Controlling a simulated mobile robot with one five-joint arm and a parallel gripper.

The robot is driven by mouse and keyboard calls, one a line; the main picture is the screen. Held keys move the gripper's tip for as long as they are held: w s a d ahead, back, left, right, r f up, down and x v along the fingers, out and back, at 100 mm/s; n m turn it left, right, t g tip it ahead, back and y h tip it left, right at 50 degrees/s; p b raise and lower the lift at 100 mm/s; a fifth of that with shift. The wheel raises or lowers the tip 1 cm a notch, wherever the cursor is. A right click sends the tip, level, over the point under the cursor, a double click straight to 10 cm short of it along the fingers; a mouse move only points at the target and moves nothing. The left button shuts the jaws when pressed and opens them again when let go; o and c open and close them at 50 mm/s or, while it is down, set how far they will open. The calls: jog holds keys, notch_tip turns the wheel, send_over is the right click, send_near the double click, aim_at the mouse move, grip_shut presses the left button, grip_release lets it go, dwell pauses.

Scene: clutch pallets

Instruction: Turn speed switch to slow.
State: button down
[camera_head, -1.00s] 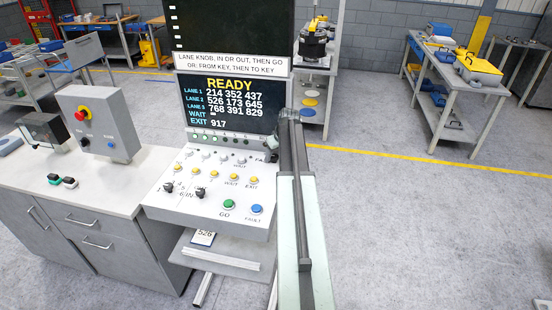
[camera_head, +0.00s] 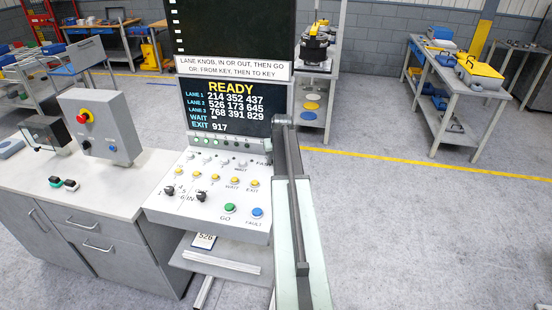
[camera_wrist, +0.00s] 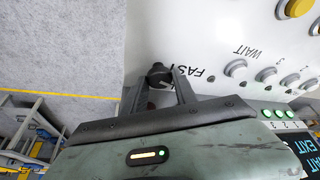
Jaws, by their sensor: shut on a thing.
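The speed switch (camera_wrist: 158,73) is a small black knob at the edge of the white control panel, beside the printed word FAST. My gripper (camera_wrist: 160,82) has its two dark fingers on either side of the knob and is shut on it. The knob's pointer direction cannot be made out. In the head view my arm (camera_head: 290,200) reaches up to the right edge of the panel (camera_head: 180,212) and hides the switch. Only part of the FAST label shows there, left of my arm.
The panel carries white, yellow, green and blue buttons and two black knobs (camera_head: 201,196). Above it a screen (camera_head: 225,105) reads READY. A grey box with a red button (camera_head: 84,117) stands on the left bench. Open floor lies to the right.

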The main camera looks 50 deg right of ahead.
jog(key=m, duration=0.1)
jog(key=m+g, duration=0.1)
jog(key=m, duration=0.1)
jog(key=m+h, duration=0.1)
jog(key=shift+w+a+m, duration=0.15)
jog(key=shift+a+m, duration=0.1)
jog(key=shift+m, duration=0.05)
jog(key=shift+w+m+g+h, duration=0.1)
jog(key=shift+m+g+h, duration=0.5)
jog(key=shift+m, duration=1.2)
jog(key=shift+a+g, duration=0.1)
jog(key=shift+g, duration=0.2)
jog(key=c, duration=1)
grip_release()
jog(key=shift+r, duration=0.1)
jog(key=p+v, duration=0.7)
jog(key=shift+r, duration=0.3)
